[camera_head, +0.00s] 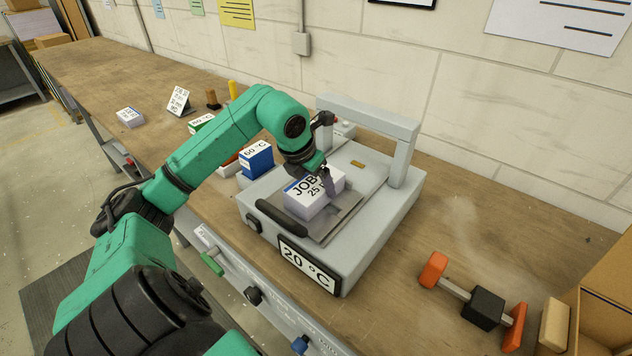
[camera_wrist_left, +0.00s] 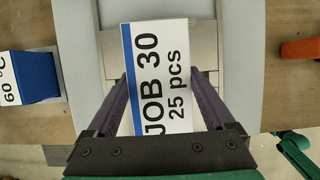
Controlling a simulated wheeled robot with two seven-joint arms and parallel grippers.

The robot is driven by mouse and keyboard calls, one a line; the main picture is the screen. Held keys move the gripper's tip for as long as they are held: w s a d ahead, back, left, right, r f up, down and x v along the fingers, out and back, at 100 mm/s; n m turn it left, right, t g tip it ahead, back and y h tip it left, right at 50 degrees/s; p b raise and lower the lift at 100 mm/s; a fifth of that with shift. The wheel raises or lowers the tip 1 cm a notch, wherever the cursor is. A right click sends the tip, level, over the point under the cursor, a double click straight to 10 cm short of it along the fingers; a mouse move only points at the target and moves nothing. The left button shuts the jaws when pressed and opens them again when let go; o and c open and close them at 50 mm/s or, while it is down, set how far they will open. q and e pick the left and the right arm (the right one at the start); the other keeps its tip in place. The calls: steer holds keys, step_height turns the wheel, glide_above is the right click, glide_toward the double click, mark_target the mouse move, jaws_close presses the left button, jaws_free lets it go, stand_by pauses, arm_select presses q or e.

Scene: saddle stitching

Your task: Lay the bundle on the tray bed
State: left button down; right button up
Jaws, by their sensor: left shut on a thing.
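The bundle (camera_head: 309,197) is a white block labelled JOB 30, 25 pcs, with a blue stripe; it fills the middle of the left wrist view (camera_wrist_left: 158,80). My left gripper (camera_head: 331,186) is shut on it, with one finger along each side (camera_wrist_left: 160,100). The bundle is level over the grey metal tray bed (camera_head: 340,218) of the machine. I cannot tell whether its underside touches the bed. My right gripper is not seen.
The machine's grey arch (camera_head: 370,120) stands behind the bed and a black bar handle (camera_head: 282,217) in front. A blue 60 °C box (camera_head: 256,160) stands to the left. An orange-and-black tool (camera_head: 483,306) lies to the right, by a cardboard box (camera_head: 605,315).

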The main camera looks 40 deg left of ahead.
mark_target(315, 181)
arm_select(q)
jaws_free()
steer(key=b+v, duration=0.1)
steer(key=v, duration=0.4)
steer(key=shift+r, duration=0.3)
steer(key=w+r+p+v, duration=0.1)
steer(key=p+v, duration=0.7)
steer(key=v, duration=0.8)
steer(key=shift+w+r, duration=0.3)
steer(key=shift+w, duration=0.45)
steer(key=shift+d, duration=0.1)
